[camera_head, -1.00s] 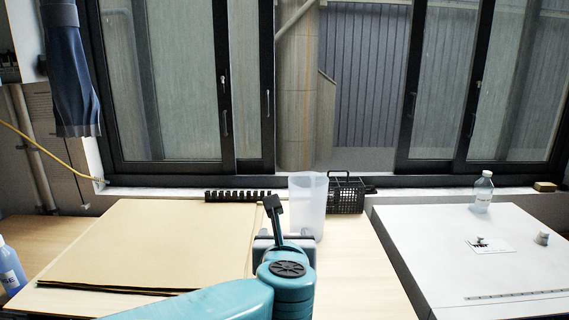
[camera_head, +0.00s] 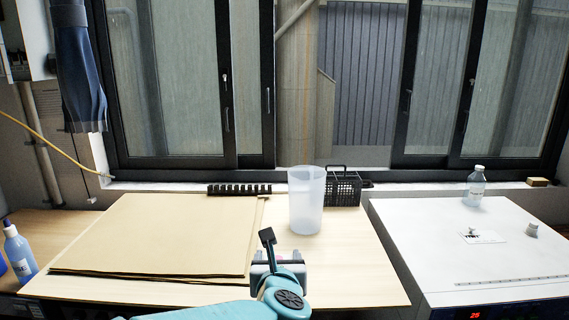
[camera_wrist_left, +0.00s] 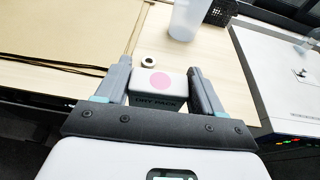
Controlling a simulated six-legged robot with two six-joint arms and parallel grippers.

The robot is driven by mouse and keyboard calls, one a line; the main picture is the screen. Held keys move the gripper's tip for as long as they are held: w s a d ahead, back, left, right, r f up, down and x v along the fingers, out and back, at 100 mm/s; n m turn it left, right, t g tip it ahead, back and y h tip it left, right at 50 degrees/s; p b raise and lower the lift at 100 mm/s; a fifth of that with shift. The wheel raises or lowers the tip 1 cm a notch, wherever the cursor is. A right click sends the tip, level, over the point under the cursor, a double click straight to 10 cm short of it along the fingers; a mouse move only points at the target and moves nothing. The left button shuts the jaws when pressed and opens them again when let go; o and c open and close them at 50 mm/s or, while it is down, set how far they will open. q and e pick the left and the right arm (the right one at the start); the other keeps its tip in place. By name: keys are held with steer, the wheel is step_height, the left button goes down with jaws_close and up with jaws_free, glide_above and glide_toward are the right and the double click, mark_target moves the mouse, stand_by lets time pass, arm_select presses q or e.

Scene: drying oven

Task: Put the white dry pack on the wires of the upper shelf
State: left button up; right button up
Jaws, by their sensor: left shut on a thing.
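The white dry pack (camera_wrist_left: 158,84) is a small white block with a pink dot on top and dark "DRY PACK" lettering on its front side. It sits between the two fingers of my left gripper (camera_wrist_left: 161,78) in the left wrist view, and the gripper is shut on it. In the head view my left gripper (camera_head: 279,257) is over the front part of the wooden table, and the pack is mostly hidden there. The upper shelf and its wires are not in view. My right gripper is not in view.
A white appliance (camera_head: 440,240) with a red display stands right, carrying a bottle (camera_head: 475,187) and small items. A translucent cup (camera_head: 307,203) and black basket (camera_head: 343,190) stand behind my gripper. Brown sheets (camera_head: 165,235) lie left. A small ring (camera_wrist_left: 148,62) lies behind the pack.

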arm_select(q)
steer(key=s+a+f+n+g+y, duration=0.1)
steer(key=s+a+f+n+y, duration=0.2)
steer(key=f, duration=0.9)
steer(key=s+a+f+y, duration=0.1)
steer(key=s+a+f, duration=0.3)
steer(key=f, duration=0.7)
steer(key=s+a+f+n+g+y, duration=0.1)
steer(key=s+a+n+g+y, duration=0.3)
steer(key=s+a+n+y, duration=0.3)
steer(key=s+a, duration=0.1)
steer(key=a, duration=0.3)
steer(key=shift+f+g, duration=0.3)
steer(key=shift+f, duration=0.1)
